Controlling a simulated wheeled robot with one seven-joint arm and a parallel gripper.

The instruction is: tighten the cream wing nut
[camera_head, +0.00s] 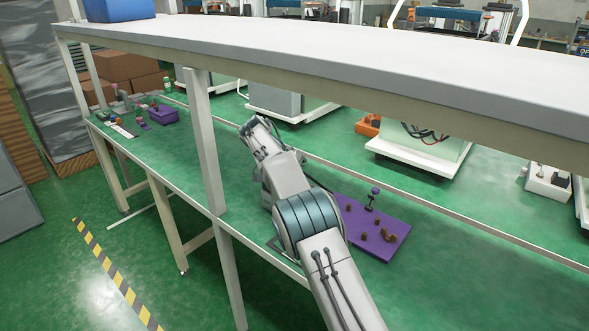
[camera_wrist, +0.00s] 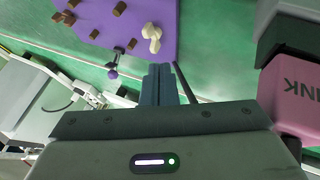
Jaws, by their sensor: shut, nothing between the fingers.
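In the wrist view, a cream piece with rounded lobes, which looks like the cream wing nut (camera_wrist: 152,38), sits at the edge of a purple board (camera_wrist: 165,12). In the head view, a brownish winged shape (camera_head: 388,235) lies near the front right of the same board (camera_head: 378,253). Whether it is threaded on a stud cannot be told. My gripper (camera_wrist: 158,72) is shut and empty, its fingers ending apart from the nut in the picture.
Several brown pegs (camera_wrist: 119,8) and a purple knob on a dark stem (camera_wrist: 113,72) are on the board. A white shelf (camera_head: 330,50) spans above the bench, with an upright post (camera_head: 205,145) left of my arm. A purple bin (camera_head: 163,115) and small items stand far left.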

